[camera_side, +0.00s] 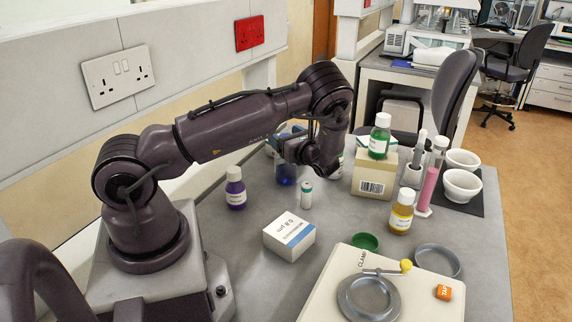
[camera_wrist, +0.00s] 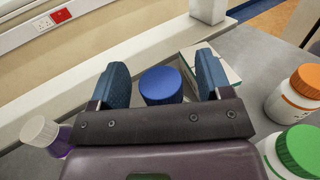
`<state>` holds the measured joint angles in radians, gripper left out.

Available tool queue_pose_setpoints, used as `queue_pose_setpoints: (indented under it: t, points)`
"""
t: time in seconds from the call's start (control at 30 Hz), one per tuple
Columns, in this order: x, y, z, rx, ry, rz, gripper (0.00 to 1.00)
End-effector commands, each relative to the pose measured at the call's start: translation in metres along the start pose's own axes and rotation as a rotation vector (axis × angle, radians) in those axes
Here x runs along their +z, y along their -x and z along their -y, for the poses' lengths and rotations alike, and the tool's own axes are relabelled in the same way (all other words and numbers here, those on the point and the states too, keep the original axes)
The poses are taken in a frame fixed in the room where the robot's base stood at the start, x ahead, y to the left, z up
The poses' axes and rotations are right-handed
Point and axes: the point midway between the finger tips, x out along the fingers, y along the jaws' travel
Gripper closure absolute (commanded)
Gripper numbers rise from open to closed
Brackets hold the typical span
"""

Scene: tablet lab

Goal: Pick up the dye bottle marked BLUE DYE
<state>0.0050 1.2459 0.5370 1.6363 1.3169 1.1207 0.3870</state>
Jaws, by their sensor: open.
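A blue-capped bottle (camera_wrist: 162,86) stands between the two blue fingers of my gripper (camera_wrist: 162,62) in the wrist view, with a visible gap on each side. In the side view a dark blue bottle (camera_side: 286,174) stands on the bench at my gripper, its upper part hidden by the gripper. Its label is not readable in either view. My gripper is open around the bottle, and the fingers do not appear to touch it.
A purple bottle (camera_side: 235,188) with a white cap stands nearby, left of my gripper. A small green-topped vial (camera_side: 306,194) and a white box (camera_side: 289,237) are in front. An orange-capped container (camera_wrist: 296,95) stands to the right in the wrist view. A green bottle (camera_side: 379,136) sits on a carton (camera_side: 374,176).

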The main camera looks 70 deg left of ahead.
Motion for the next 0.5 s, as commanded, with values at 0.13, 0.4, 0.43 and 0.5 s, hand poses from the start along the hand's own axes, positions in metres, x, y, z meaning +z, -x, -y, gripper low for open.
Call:
queue_pose_setpoints:
  t: [0.13, 0.4, 0.43, 0.5]
  points:
    - [0.0, 0.0003, 0.0, 0.0, 0.0, 0.0, 0.54]
    - [0.0009, 0.0002, 0.0002, 0.0, 0.001, 0.002, 1.0]
    - [0.0009, 0.0002, 0.0002, 0.0, 0.001, 0.002, 1.0]
    - [0.0008, 0.0003, 0.0002, 0.0, 0.001, 0.002, 1.0]
